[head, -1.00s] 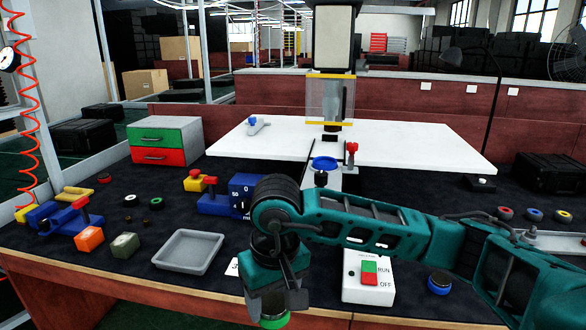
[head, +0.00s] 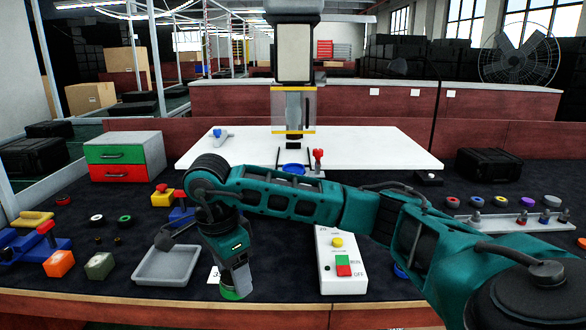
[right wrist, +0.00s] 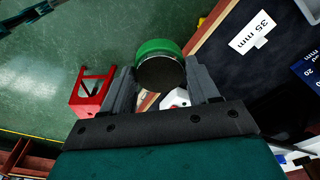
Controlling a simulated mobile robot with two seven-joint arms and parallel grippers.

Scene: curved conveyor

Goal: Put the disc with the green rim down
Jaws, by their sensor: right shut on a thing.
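The disc with the green rim (right wrist: 158,48) is dark with a bright green edge. It is between the fingers of my right gripper (right wrist: 160,88), which is shut on it. In the head view, the right gripper (head: 234,280) points down near the bench's front edge, right of the grey tray, and the disc (head: 231,294) shows at its tip. The disc appears held above the edge, but its height is unclear. My left gripper is not in view.
The empty grey tray (head: 143,277) lies left of the gripper. A white label (right wrist: 253,33) reads "35 mm". The RUN/OFF box (head: 325,285) stands to the right. Orange (head: 59,263) and grey-green (head: 99,265) blocks lie left. Dark mat between is partly free.

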